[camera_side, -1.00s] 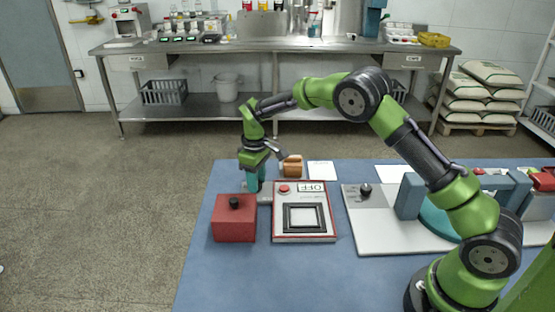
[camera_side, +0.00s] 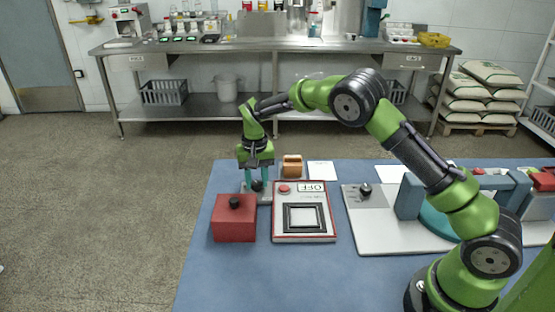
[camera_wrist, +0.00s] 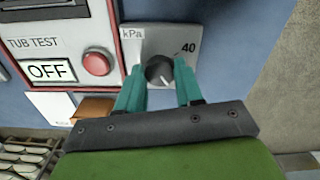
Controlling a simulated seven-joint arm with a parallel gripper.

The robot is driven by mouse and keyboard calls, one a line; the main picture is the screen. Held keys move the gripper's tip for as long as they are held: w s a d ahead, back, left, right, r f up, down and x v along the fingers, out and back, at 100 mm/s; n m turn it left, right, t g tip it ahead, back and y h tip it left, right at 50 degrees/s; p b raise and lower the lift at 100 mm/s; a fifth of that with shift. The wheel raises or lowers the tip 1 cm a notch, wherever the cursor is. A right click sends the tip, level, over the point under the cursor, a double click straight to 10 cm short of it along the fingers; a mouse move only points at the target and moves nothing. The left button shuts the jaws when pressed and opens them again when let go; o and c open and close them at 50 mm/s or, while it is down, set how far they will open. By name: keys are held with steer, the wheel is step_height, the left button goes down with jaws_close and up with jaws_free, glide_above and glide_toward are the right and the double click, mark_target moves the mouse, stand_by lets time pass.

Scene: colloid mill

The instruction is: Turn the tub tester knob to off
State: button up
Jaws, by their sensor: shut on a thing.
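The tub tester is a red-edged panel (camera_side: 305,235) marked TUB TEST, with a red button (camera_wrist: 96,63) and a display reading OFF (camera_wrist: 47,71). A dark round knob (camera_wrist: 159,69) with a light pointer line sits on a grey plate (camera_wrist: 190,42) marked kPa and 40, beside the panel. In the side view the knob (camera_side: 257,186) is low between the fingers. My gripper (camera_wrist: 160,80) has its teal fingers shut on this knob, one on each side. In the side view my gripper (camera_side: 257,183) points down over the plate.
A red box with a black knob (camera_side: 234,228) stands in front of the plate. An orange-brown block (camera_side: 292,166) and a white sheet (camera_side: 322,170) lie behind the panel. A white board (camera_side: 372,235) with another knob (camera_side: 366,189) is to the right. The blue front table area is clear.

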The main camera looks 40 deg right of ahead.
mark_target(257, 182)
steer(key=m, duration=0.6)
steer(key=shift+m, duration=0.3)
stand_by(0.4)
steer(key=o, duration=1)
steer(key=shift+o, duration=0.2)
step_height(257, 182, up, 17)
